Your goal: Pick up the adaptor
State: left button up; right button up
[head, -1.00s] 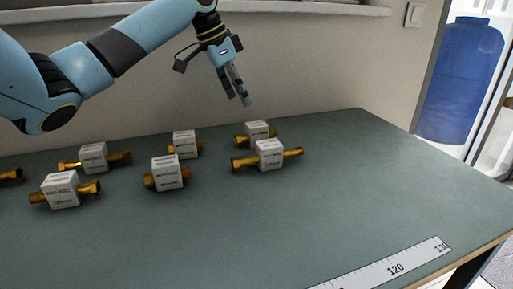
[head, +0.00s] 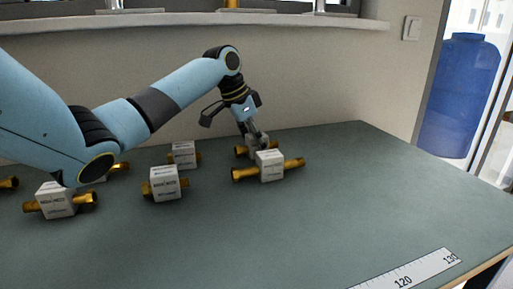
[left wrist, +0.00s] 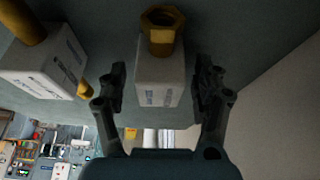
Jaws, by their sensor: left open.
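Several brass fittings, each with a white labelled block around its middle, lie on the grey-green table; I cannot read which label says adaptor. My left gripper (head: 257,140) reaches down over the back right fitting (head: 241,151) and partly hides its block. In the left wrist view the open fingers (left wrist: 160,78) stand on either side of that white block (left wrist: 158,88), with gaps on both sides. Its brass hex end (left wrist: 161,20) points up in that view. Another fitting (head: 270,166) lies just in front. My right gripper is not in view.
More fittings lie to the left, such as a middle one (head: 164,183), one behind it (head: 184,154) and a front left one (head: 56,200). A wall stands close behind the table. The table's right side is clear apart from a ruler strip (head: 405,275).

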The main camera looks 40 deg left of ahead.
pick_arm(q)
jog(key=c, duration=1.3)
jog(key=shift+r, duration=0.1)
jog(key=shift+c, duration=0.2)
